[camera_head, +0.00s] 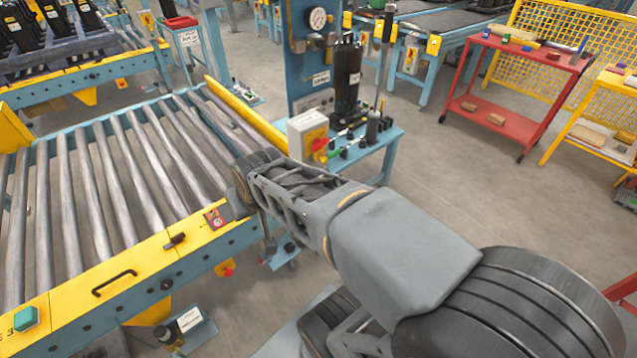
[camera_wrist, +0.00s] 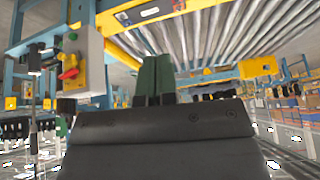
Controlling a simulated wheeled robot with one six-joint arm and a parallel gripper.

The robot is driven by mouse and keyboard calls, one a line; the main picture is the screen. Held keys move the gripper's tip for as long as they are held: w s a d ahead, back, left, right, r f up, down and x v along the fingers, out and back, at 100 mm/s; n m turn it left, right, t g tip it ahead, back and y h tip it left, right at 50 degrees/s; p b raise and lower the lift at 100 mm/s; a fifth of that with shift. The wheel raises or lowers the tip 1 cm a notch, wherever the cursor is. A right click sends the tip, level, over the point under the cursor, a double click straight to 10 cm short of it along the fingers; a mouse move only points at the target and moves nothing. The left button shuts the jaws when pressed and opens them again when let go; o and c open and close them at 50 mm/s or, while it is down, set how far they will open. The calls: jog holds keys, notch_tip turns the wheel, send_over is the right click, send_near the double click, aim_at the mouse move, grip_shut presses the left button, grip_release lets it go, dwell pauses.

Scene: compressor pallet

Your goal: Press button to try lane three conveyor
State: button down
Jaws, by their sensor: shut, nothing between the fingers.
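A green button (camera_head: 25,318) sits on the yellow front rail of the roller conveyor (camera_head: 60,205), at the lower left of the head view. Part of a label ending in "3" shows beside it. My gripper (camera_wrist: 155,62) shows in the wrist view with its two dark green fingers together and nothing between them. In the head view my arm reaches to the conveyor's right front corner, and I cannot make out the fingers there. The green button is well to the left of my arm and apart from it. I cannot identify it in the wrist view.
A control box (camera_head: 308,132) with red and green knobs stands behind my arm; it also shows in the wrist view (camera_wrist: 82,62). A black handle (camera_head: 114,282) rises from the yellow rail. A red cart (camera_head: 510,85) stands at the back right. Open floor lies right of centre.

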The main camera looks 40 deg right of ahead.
jog(key=w+d+f+m+t+h+b, duration=0.3)
jog(key=w+d+f+m+b, duration=0.15)
jog(key=d+f+b, duration=0.45)
jog(key=w+d+f+m+t+h+b, duration=0.35)
jog(key=w+d+f+b, duration=0.25)
jog(key=d+f+b, duration=0.3)
jog(key=s+d+f+m+h+b, duration=0.2)
jog(key=d+f+m+h+b, duration=0.1)
jog(key=d+b, duration=0.4)
jog(key=s+d+f+m+h+b, duration=0.2)
jog(key=d+f+m+h+b, duration=0.2)
jog(key=d, duration=0.7)
notch_tip(320, 180, down, 3)
jog(key=h+b, duration=0.1)
jog(key=b, duration=0.2)
jog(key=shift+s+r+t, duration=0.15)
jog(key=shift+s+t, duration=0.2)
jog(key=shift+w, duration=0.15)
jog(key=w+p, duration=0.1)
jog(key=w, duration=0.7)
jog(key=shift+w+d, duration=0.3)
jog(key=shift+d, duration=0.05)
